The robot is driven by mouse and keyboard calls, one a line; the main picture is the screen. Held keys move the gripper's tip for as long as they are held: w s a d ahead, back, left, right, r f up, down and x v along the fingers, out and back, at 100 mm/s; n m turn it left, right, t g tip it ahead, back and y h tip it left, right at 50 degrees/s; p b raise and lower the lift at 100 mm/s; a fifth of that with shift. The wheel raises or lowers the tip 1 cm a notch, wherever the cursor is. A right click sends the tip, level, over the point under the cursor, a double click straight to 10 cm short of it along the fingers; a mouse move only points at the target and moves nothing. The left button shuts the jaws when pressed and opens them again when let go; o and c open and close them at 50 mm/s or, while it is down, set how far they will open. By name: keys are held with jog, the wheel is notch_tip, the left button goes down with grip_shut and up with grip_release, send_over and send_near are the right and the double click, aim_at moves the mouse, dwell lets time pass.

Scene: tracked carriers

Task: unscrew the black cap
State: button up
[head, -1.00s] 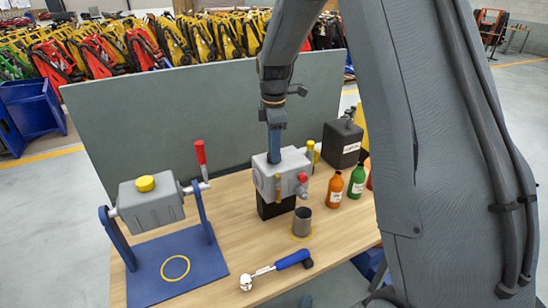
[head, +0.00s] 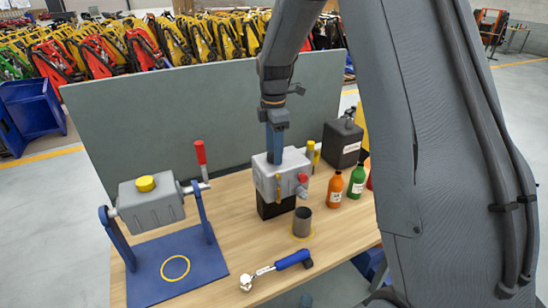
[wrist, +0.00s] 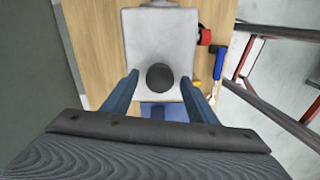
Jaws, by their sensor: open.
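The black cap (wrist: 160,77) is a round dark knob on top of the grey housing (head: 284,172). The housing stands on a black block on the table. It also fills the top middle of the wrist view (wrist: 160,30). My gripper (head: 274,160) points down at the housing's top. In the wrist view my gripper's two blue fingers (wrist: 161,88) are apart, one on each side of the cap, with a gap on both sides. In the head view the cap is hidden by my gripper.
A tilting grey tank (head: 150,205) with a red lever is at left.

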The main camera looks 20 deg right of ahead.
jog(key=m, duration=0.7)
jog(key=shift+m, duration=0.3)
jog(key=m, duration=2)
jog(key=shift+m, duration=0.4)
